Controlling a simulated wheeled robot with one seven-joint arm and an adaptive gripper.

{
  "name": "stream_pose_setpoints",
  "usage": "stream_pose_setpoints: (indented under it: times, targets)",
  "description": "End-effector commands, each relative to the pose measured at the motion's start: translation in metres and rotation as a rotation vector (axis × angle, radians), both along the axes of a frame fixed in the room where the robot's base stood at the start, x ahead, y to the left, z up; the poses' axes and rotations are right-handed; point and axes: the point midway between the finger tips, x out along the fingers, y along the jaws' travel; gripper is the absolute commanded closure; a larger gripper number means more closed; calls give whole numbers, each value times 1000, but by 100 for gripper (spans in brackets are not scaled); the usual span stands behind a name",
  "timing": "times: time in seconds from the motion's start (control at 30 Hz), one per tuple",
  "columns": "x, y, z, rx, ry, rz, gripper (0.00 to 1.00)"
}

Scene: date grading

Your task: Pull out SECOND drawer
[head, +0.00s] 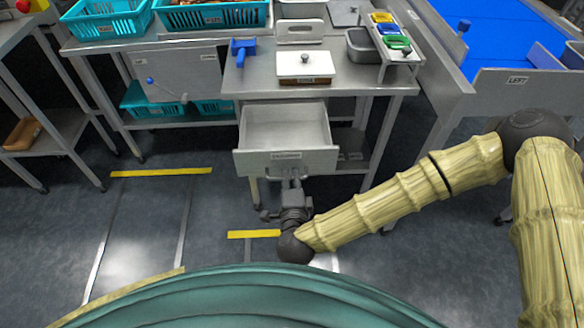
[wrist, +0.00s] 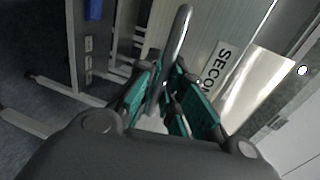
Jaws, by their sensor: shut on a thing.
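The SECOND drawer (head: 286,160) stands pulled out below the steel table in the head view, and its inside looks empty. Its front, with a label reading "SECON" (wrist: 217,68), the rest cut off, also shows in the wrist view. My gripper (head: 292,182) is at the drawer front, below the label plate. In the wrist view, the green-padded fingers of my gripper (wrist: 167,98) are closed on the metal drawer handle (wrist: 180,40), which passes between them.
The steel table (head: 256,84) above carries a blue scoop-like tool (head: 241,50), a white lidded box (head: 305,66) and a rack of coloured bowls (head: 397,43). Teal crates (head: 212,17) stand on the left table. Yellow floor tape (head: 161,172) marks the floor, which is clear left of the drawer.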

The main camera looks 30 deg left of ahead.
Motion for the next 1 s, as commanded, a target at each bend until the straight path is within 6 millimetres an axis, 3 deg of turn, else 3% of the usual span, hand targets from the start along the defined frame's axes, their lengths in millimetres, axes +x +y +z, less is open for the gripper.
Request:
stream_pose_setpoints:
  times: [0.03, 0.13, 0.57, 1.0]
  targets:
    - [3, -2, -1, -3, -4, -8, 85]
    - [2, -2, -1, -3, -2, -5, 68]
    - [-4, -4, 1, -2, 0, -3, 68]
    - [-62, -46, 16, -1, 1, -1, 68]
